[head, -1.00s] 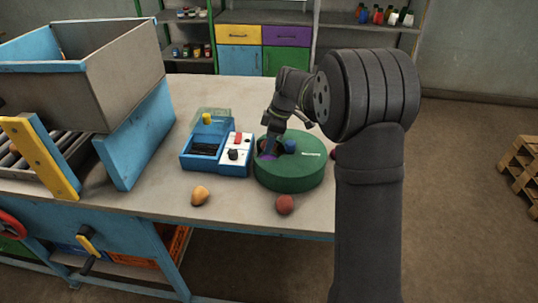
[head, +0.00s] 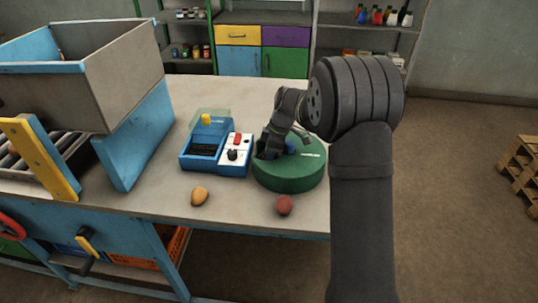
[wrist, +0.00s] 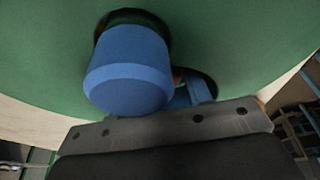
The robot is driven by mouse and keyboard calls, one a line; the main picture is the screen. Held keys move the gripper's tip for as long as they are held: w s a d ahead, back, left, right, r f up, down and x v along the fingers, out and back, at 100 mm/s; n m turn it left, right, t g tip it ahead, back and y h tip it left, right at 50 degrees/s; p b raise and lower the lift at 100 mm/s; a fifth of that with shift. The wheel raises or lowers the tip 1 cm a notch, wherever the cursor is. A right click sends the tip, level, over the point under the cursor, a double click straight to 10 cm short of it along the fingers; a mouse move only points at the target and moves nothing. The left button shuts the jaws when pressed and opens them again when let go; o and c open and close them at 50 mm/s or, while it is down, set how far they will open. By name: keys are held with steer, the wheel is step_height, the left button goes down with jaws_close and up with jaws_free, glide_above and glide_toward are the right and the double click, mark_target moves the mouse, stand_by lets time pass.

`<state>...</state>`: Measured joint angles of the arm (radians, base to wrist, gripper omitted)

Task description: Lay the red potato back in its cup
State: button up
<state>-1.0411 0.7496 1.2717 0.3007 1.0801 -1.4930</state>
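A red potato (head: 284,205) lies on the bench top near the front edge, in front of the green round block (head: 290,180). In the head view, my gripper (head: 265,153) points down at the left part of the block's top, left of a blue piece (head: 290,147). In the wrist view, a large blue rounded piece (wrist: 130,72) stands at a dark hole in the green top (wrist: 230,35). A second dark hole beside it is partly hidden by my gripper's grey plate. My fingertips are not clearly seen, and I cannot tell whether they hold anything.
A yellow-orange potato (head: 199,196) lies left of the red one. A blue box with a white panel (head: 236,150) stands close to the left of the block. A large tilted bin (head: 120,85) takes up the bench's left. The front strip between the potatoes is clear.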

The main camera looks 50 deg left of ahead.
steer(key=v, duration=1.2)
steer(key=shift+r, duration=0.15)
steer(key=x, duration=1.2)
step_height(320, 180, up, 3)
steer(key=shift+r, duration=0.8)
